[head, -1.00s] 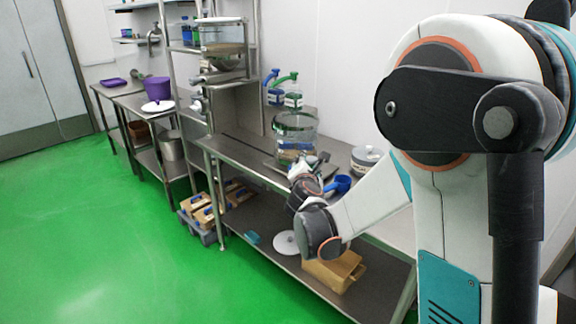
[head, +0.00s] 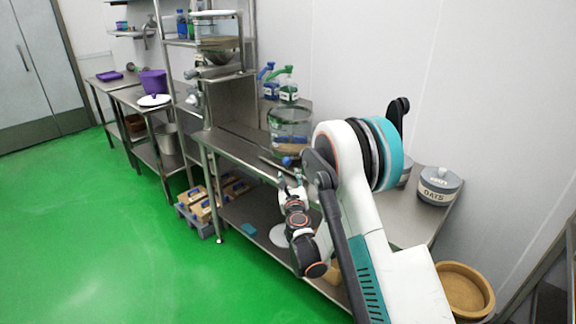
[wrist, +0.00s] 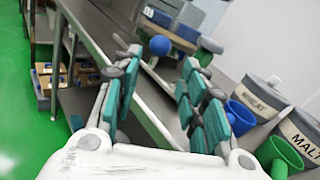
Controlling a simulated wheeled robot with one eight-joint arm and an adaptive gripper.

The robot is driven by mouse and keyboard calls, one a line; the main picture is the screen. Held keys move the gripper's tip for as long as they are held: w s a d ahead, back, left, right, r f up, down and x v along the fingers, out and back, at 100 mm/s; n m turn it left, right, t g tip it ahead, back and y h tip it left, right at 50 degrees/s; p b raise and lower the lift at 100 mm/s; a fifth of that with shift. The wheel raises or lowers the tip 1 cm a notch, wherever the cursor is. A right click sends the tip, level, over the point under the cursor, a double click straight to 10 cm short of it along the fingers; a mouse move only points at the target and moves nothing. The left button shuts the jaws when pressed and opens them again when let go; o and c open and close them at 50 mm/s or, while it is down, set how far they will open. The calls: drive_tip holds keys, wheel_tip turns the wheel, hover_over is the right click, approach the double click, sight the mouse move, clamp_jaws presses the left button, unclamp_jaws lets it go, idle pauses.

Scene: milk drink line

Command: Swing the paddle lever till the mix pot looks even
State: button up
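The mix pot (head: 290,128) is a clear vessel with a darker rim and a brownish layer low inside, on the steel bench. The paddle lever appears to be the blue ball knob (head: 287,161) at the pot's front; a blue ball also shows in the wrist view (wrist: 160,45). My gripper (head: 290,181) is in front of the bench, just short of the knob. In the wrist view my gripper (wrist: 161,66) is open, its teal-padded fingers apart with nothing between them. The ball appears beyond the fingertips. The pot's contents are too small to judge for evenness.
Lidded canisters marked WHEAT (wrist: 257,95) and MALT (wrist: 303,130) stand right of my gripper, with blue (wrist: 240,117) and green (wrist: 279,155) scoops. An OATS canister (head: 438,186) stands at the bench's right end. Pump bottles (head: 288,91) stand behind the pot. The green floor is clear at left.

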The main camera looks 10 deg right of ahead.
sight(287, 163)
drive_tip(key=w+b, duration=0.1)
drive_tip(key=w, duration=0.2)
drive_tip(key=w+d, duration=0.1)
drive_tip(key=w, duration=0.3)
drive_tip(key=w+b, duration=0.1)
drive_tip(key=w, duration=0.3)
drive_tip(key=shift+d+b, duration=0.15)
drive_tip(key=shift+b, duration=0.2)
clamp_jaws()
